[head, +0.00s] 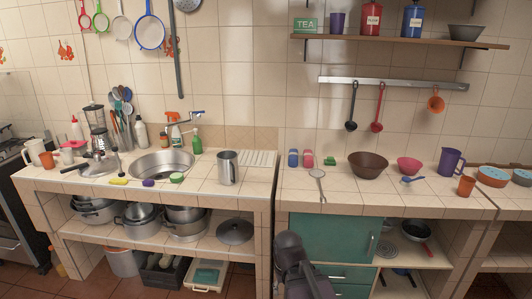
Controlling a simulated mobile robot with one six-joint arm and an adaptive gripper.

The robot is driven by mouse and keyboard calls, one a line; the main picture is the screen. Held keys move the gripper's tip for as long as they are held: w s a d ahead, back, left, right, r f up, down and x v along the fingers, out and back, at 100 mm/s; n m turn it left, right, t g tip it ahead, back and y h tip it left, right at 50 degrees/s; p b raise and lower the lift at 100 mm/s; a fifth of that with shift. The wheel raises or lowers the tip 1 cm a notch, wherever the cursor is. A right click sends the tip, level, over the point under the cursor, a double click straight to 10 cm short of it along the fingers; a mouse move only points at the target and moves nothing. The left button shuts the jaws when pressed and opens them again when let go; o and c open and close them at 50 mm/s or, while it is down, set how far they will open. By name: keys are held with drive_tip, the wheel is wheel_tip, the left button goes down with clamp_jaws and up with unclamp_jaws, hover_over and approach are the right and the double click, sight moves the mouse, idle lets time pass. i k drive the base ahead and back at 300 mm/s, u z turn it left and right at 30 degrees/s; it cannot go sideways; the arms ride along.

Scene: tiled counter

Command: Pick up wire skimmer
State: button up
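A wire skimmer (317,174) lies on the tiled counter, right of the middle. Its small round pale head points to the back and its thin handle runs toward the counter's front edge. Nothing covers it. Part of my dark arm shows at the bottom centre, in front of the teal cabinet and below the skimmer. No gripper fingers can be made out, and the arm is apart from the skimmer.
Left of the skimmer are a metal pitcher (228,168) and a sink (161,162). Behind it stand small blue and red items (308,158). A brown bowl (368,165), pink bowl (409,166) and purple jug (450,161) stand to the right. Counter around the handle is clear.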

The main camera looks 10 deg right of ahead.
sight(318, 174)
drive_tip(key=z, duration=0.3)
drive_tip(key=i, duration=0.75)
drive_tip(key=z, duration=0.55)
drive_tip(key=i, duration=0.65)
drive_tip(key=z, duration=0.25)
